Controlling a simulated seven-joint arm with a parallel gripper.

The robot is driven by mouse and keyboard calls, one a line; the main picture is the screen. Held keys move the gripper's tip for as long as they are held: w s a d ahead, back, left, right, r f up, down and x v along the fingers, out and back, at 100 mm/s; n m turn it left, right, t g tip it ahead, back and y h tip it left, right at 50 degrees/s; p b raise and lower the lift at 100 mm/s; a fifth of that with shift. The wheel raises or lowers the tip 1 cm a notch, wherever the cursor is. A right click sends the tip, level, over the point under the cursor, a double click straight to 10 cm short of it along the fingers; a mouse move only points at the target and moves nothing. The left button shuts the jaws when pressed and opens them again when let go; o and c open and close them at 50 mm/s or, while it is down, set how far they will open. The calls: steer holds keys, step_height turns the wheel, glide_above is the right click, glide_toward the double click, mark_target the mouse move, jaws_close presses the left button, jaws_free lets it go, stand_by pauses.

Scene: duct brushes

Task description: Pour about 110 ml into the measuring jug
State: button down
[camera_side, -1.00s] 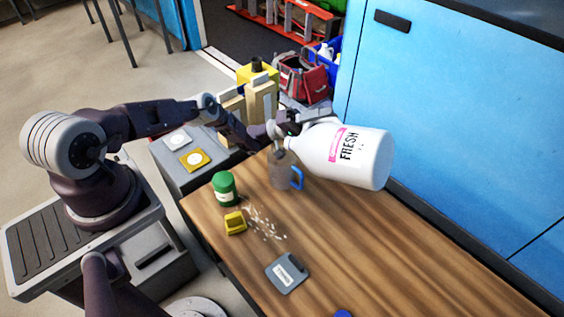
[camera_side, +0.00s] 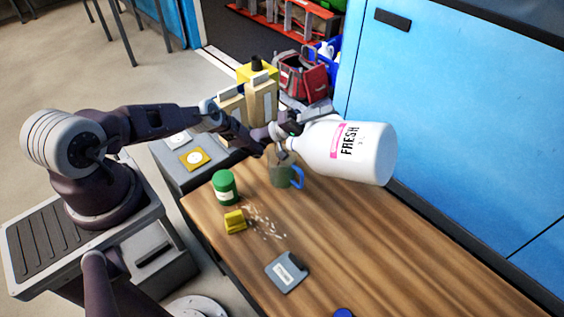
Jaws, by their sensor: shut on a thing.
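A large white bottle (camera_side: 350,153) with a pink label reading FRESH is tilted nearly on its side above the wooden table, its neck end to the left. My gripper (camera_side: 285,130) is shut on the bottle near its neck. The measuring jug (camera_side: 281,174), greyish and see-through with a blue handle on its right, stands upright on the table just below the bottle's neck end. The gripper and bottle partly hide the jug's top. I cannot make out a stream or the liquid level.
On the table (camera_side: 380,255) are a green can (camera_side: 224,186), a yellow block-shaped thing (camera_side: 235,222) beside scattered white bits (camera_side: 263,222), and a grey labelled plate (camera_side: 287,272). Tan boxes (camera_side: 262,98) stand behind. A blue cabinet (camera_side: 460,110) borders the right.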

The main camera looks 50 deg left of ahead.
steer(key=shift+a+r, duration=0.15)
steer(key=shift+r, duration=0.1)
stand_by(0.4)
steer(key=shift+w+d+f+m+g+y, duration=0.15)
steer(key=shift+d+f+m+g+y, duration=0.35)
steer(key=shift+d+f+m+g, duration=0.35)
steer(key=shift+w+d+f+m+g+y, duration=0.15)
steer(key=shift+d+f+m+g+y, duration=0.4)
steer(key=shift+d+g, duration=0.45)
steer(key=shift+f, duration=0.1)
